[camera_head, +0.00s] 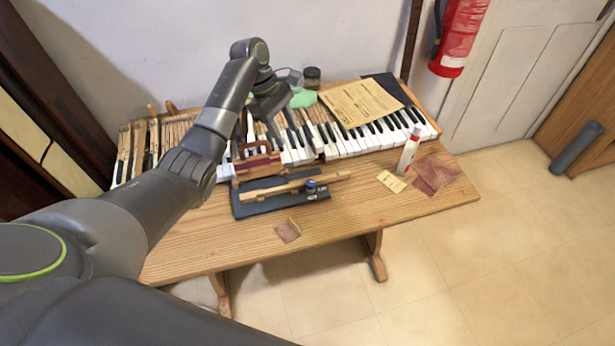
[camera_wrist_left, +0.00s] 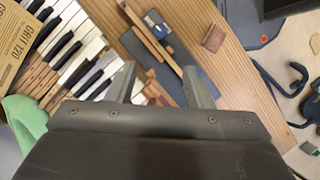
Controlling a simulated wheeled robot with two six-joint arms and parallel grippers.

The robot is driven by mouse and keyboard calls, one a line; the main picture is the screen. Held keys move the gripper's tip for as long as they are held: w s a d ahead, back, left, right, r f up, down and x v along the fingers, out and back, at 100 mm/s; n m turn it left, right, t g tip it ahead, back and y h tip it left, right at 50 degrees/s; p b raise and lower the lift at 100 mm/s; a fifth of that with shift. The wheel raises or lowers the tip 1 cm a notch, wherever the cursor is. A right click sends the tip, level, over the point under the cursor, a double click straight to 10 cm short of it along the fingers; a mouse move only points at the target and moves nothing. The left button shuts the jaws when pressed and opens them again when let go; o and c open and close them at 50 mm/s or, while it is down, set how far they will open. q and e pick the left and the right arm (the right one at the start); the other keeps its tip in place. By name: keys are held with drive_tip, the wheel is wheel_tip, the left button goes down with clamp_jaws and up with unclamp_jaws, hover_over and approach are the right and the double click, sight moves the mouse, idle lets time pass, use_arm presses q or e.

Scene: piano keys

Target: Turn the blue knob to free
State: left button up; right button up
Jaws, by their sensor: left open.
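The small blue knob (camera_head: 310,186) stands near the right end of a dark flat board (camera_head: 285,206) at the table's front. A pale wooden bar (camera_head: 285,189) lies across the board beside it. In the left wrist view the knob (camera_wrist_left: 160,31) shows small near the top, beyond my fingers. I cannot read which setting it points to. My left gripper (camera_wrist_left: 160,82) is open, its two fingers apart. In the head view my left gripper (camera_head: 262,128) hangs over the piano keys, behind and left of the knob and apart from it. My right gripper is not in view.
A reddish-brown wooden bracket (camera_head: 257,165) stands at the board's back edge. Piano keys (camera_head: 350,140) run along the table, with a sandpaper sheet (camera_head: 360,102) on top. The front right table (camera_head: 370,215) is clear.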

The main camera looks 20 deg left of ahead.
sight(309, 182)
use_arm(q)
drive_tip(key=x, duration=1.7)
drive_tip(key=shift+p, duration=0.4)
drive_tip(key=c, duration=1)
